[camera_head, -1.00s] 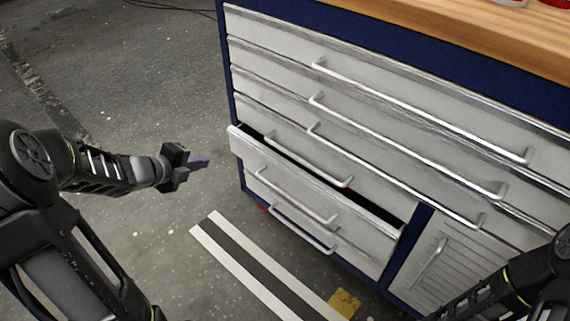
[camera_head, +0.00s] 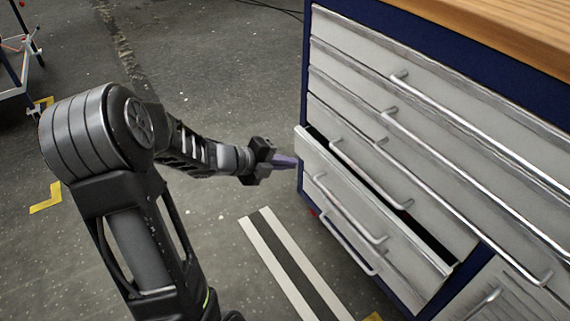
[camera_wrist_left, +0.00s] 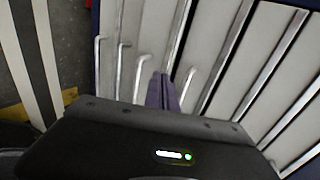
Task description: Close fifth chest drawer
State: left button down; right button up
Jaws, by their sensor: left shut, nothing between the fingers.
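The white drawer (camera_head: 335,185) low in the chest stands pulled out, with a dark gap above its front. Its bar handle (camera_head: 350,212) is on the front. My left gripper (camera_head: 286,162) has purple fingers that are shut and empty. It is just left of the open drawer's left front corner; I cannot tell whether it touches. In the left wrist view its closed fingers (camera_wrist_left: 162,92) point toward the drawer fronts and handles. My right gripper is out of view.
The blue chest (camera_head: 304,60) has several shut drawers above and a wooden top (camera_head: 510,25). A striped floor marking (camera_head: 285,265) lies in front. Open grey floor (camera_head: 225,90) is left of the chest. A cart (camera_head: 20,65) stands at the far left.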

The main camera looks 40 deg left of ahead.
aim_at(329, 155)
pick_arm(q)
jog(key=b+x, duration=0.1)
jog(key=x, duration=0.2)
jog(key=b+x, duration=0.1)
jog(key=x, duration=0.2)
jog(key=r+b+x, duration=0.1)
jog(key=x, duration=0.2)
jog(key=shift+w+d+f, duration=0.1)
jog(key=shift+w+d, duration=0.05)
jog(key=shift+w, duration=0.2)
jog(key=shift+w+d+b, duration=0.2)
jog(key=shift+w+b, duration=0.1)
jog(key=shift+w, duration=0.35)
jog(key=shift+w+d+p, duration=0.25)
jog(key=shift+w, duration=0.3)
jog(key=shift+w+d+p, duration=0.25)
jog(key=shift+w, duration=0.4)
